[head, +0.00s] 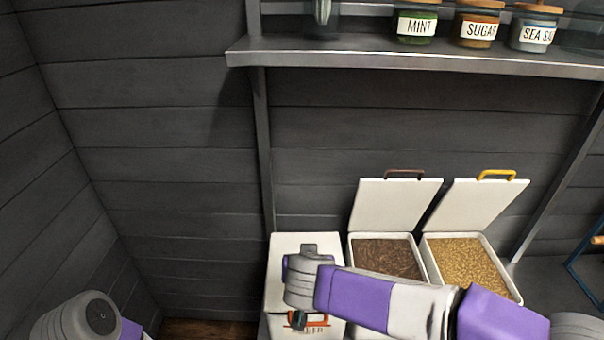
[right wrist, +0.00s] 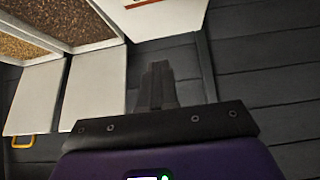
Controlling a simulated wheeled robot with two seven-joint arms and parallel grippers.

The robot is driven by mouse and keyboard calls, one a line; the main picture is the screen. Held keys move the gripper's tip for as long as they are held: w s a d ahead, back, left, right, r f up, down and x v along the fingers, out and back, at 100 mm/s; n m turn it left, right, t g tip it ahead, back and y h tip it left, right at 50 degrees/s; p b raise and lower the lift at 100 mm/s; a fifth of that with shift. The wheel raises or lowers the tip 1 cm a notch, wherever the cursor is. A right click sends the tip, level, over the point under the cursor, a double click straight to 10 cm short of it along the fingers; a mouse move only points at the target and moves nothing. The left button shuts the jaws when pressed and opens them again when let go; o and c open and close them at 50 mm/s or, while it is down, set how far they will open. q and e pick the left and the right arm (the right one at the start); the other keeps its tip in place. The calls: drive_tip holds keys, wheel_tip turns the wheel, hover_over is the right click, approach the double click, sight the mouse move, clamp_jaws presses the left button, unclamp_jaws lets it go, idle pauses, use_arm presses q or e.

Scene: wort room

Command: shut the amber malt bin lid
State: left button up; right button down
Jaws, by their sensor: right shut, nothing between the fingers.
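Three white bins stand side by side. The left bin (head: 300,246) has its white lid down, with an orange-red strip (head: 318,321) at its front. The middle bin's lid (head: 395,207) with a brown handle stands open over dark brown grain (head: 388,258). The right bin's lid (head: 480,210) with a yellow handle stands open over golden grain (head: 466,264). No readable label shows which is amber malt. My right gripper (right wrist: 157,70) is shut and empty; in the head view my right arm reaches across the left bin and hides its fingers. My left gripper is out of view.
A grey shelf (head: 400,58) with jars of mint, sugar and sea salt runs above the bins. Dark plank walls (head: 160,150) stand behind and to the left. A blue frame (head: 585,262) stands at the right. Free space lies left of the bins.

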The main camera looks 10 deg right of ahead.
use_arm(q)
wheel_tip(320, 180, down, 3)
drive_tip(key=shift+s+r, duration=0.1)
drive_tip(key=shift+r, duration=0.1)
use_arm(e)
wheel_tip(320, 180, down, 6)
drive_tip(key=s, duration=0.2)
drive_tip(key=shift+s+a, duration=0.2)
drive_tip(key=shift+a, duration=0.05)
use_arm(q)
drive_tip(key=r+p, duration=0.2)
drive_tip(key=p, duration=0.1)
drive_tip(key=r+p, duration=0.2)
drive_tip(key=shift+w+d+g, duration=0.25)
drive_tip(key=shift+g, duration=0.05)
use_arm(e)
wheel_tip(320, 180, up, 8)
drive_tip(key=w, duration=0.1)
drive_tip(key=shift+w+d, duration=0.2)
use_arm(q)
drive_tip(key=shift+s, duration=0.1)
